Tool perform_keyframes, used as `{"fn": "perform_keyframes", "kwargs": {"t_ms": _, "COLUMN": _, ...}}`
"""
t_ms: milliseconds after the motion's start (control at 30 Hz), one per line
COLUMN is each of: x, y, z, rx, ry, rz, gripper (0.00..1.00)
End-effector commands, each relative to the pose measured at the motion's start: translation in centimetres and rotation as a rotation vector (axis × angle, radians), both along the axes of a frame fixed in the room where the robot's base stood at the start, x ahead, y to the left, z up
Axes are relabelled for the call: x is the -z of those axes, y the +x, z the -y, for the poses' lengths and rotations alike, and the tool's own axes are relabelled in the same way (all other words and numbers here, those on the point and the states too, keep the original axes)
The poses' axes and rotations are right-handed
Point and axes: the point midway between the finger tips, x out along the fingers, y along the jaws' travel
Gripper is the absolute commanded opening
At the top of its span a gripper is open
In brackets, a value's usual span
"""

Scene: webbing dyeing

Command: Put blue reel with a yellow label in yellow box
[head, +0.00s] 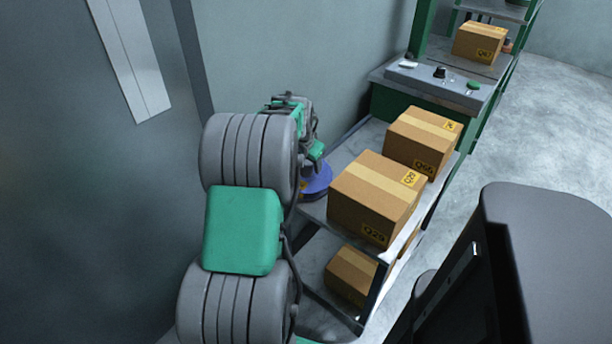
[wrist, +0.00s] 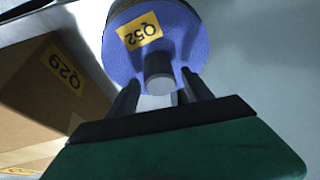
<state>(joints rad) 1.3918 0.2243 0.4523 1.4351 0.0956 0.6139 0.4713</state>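The blue reel (wrist: 188,42) has a yellow label marked Q52 and a grey central hub (wrist: 158,70). In the head view the blue reel (head: 318,181) is at the left end of the metal shelf, partly hidden by my arm. My gripper (wrist: 160,92) points at the reel's face, with its dark fingers apart on either side of the hub. I see space between the fingers and the hub, so it looks open. In the head view my gripper (head: 316,152) is just above the reel. I see no yellow box in either view.
Cardboard boxes (head: 365,205) and (head: 415,148) stand on the shelf right of the reel. The near one also shows in the wrist view (wrist: 35,95). Another box (head: 350,277) is on the lower shelf. A green machine (head: 430,90) stands behind. A wall is at the left.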

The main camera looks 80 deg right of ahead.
Motion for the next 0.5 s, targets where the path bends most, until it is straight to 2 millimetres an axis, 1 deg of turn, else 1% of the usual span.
{"fn": "perform_keyframes", "kwargs": {"t_ms": 33, "x": 0.0, "y": -0.03, "z": 0.0, "rx": 0.0, "ry": 0.0, "rz": 0.0, "gripper": 0.54}}
{"fn": "perform_keyframes", "kwargs": {"t_ms": 67, "x": 0.0, "y": -0.03, "z": 0.0, "rx": 0.001, "ry": 0.0, "rz": 0.0, "gripper": 0.51}}
{"fn": "perform_keyframes", "kwargs": {"t_ms": 500, "x": 0.0, "y": -0.07, "z": -0.01, "rx": 0.001, "ry": 0.0, "rz": 0.0, "gripper": 0.15}}
